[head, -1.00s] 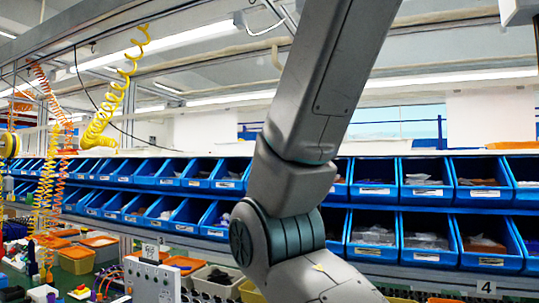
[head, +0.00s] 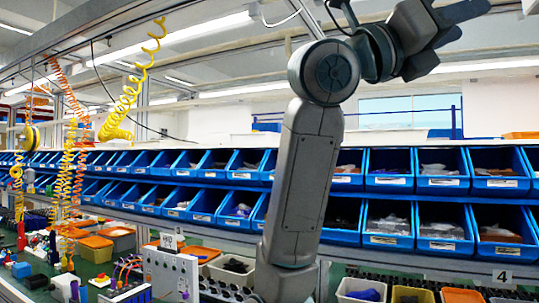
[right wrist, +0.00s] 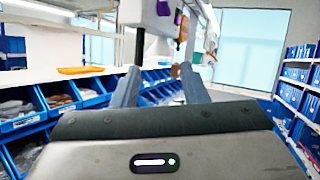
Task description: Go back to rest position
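My right gripper (head: 473,19) is raised high at the upper right of the head view, well above the blue bins. Its two fingers stand apart with nothing between them. The right wrist view shows the same empty gap between the fingers (right wrist: 160,72). A light grey switch panel (head: 170,272) with small knobs stands at the lower left of the head view, far from the right gripper. My right arm rises through the middle of the head view and hides part of the bins. My left gripper is not in view.
Two rows of blue bins (head: 390,228) run along the back. Yellow coiled hoses (head: 128,98) hang at the left. Orange and grey trays (head: 95,249) and small coloured parts crowd the lower left. The air around the raised gripper looks mostly clear.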

